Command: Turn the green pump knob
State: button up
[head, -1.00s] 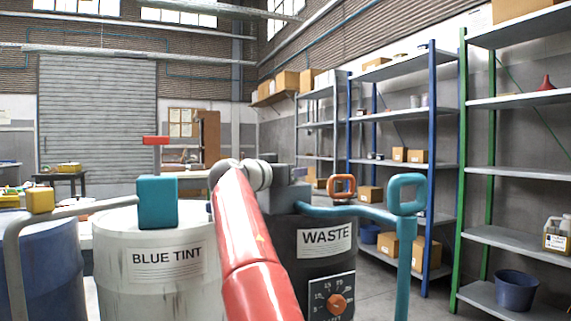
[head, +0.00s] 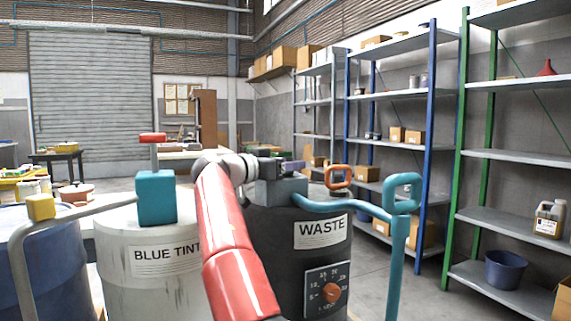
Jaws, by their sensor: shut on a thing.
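No knob that is clearly green shows. My red and grey arm reaches over the dark WASTE drum (head: 268,230). My gripper (head: 270,169) is small and dark at its far end, behind the drum's grey pump block (head: 282,190). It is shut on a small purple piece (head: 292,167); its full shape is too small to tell. A teal pipe (head: 345,204) runs right from the block to a teal loop (head: 403,192). An orange ring (head: 338,177) stands behind the pipe. A teal pump block (head: 156,197) with a red knob (head: 152,138) sits on the white BLUE TINT drum (head: 140,250).
An orange dial (head: 331,293) is on the WASTE drum's front. A blue drum (head: 45,260) with a yellow block (head: 40,207) stands at left. Shelves (head: 400,95) line the right wall. The floor (head: 378,270) right of the drums is partly clear.

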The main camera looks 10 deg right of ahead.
jog(key=o, duration=1)
jog(key=shift+c, duration=0.2)
jog(key=shift+f+b, duration=0.1)
jog(key=shift+b, duration=0.2)
